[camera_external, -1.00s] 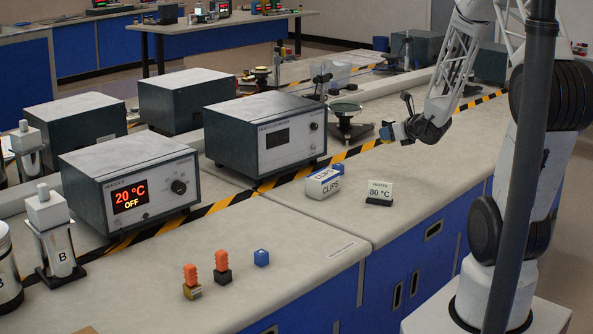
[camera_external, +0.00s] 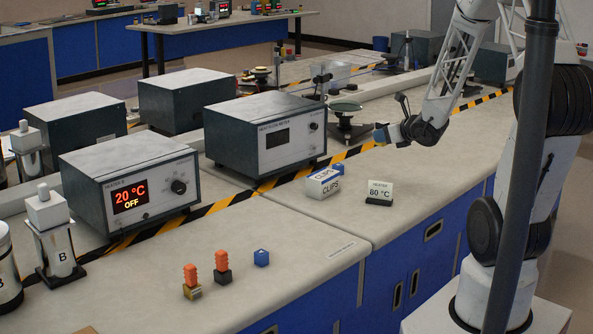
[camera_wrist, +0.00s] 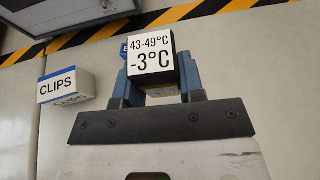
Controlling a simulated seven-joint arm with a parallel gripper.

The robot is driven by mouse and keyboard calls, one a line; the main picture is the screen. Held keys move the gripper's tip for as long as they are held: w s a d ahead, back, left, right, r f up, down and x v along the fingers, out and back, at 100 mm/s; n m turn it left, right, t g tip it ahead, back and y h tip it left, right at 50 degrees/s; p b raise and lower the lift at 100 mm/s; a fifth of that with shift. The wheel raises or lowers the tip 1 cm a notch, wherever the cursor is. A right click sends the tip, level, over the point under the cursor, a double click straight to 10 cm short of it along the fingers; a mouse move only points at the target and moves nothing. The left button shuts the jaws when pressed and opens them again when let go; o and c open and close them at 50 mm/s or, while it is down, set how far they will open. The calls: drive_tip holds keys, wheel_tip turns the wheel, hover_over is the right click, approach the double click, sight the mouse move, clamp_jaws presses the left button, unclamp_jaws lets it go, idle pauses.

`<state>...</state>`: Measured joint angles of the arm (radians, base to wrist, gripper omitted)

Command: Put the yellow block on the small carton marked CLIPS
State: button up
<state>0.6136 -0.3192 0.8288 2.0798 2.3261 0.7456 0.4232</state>
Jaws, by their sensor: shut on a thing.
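The small carton marked CLIPS (camera_external: 323,184) is white with a blue band and stands on the bench. It also shows at the left in the wrist view (camera_wrist: 66,86). My gripper (camera_external: 383,134) is above the bench, to the right of and beyond the carton in the external view. In the wrist view its blue fingers (camera_wrist: 152,88) are shut on a block (camera_wrist: 152,57) with a white face printed 43-49°C, -3°C. Its sides look dark, with a yellowish strip low between the fingers, so I take it for the yellow block. It is apart from the carton.
A blue block (camera_external: 337,169) stands right behind the carton, and a HEATER 80 °C sign (camera_external: 379,192) to its right. A heat-flow meter box (camera_external: 265,132) and striped tape (camera_external: 230,200) lie behind. Another blue block (camera_external: 261,258) and orange-topped pieces (camera_external: 222,262) stand in front.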

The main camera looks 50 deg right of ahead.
drive_tip(key=s+a+n+y, duration=0.2)
drive_tip(key=s+a, duration=0.3)
drive_tip(key=a, duration=0.6)
drive_tip(key=s+a+n+g+y, duration=0.1)
drive_tip(key=s+a+n+y, duration=0.2)
drive_tip(key=a, duration=0.9)
drive_tip(key=shift+s+r+y, duration=0.4)
drive_tip(key=shift+s+y, duration=0.2)
drive_tip(key=shift+s, duration=0.9)
hover_over(326, 174)
drive_tip(key=shift+f, duration=0.75)
drive_tip(key=shift+f, duration=0.1)
drive_tip(key=shift+f, duration=1.65)
drive_tip(key=shift+f, duration=0.15)
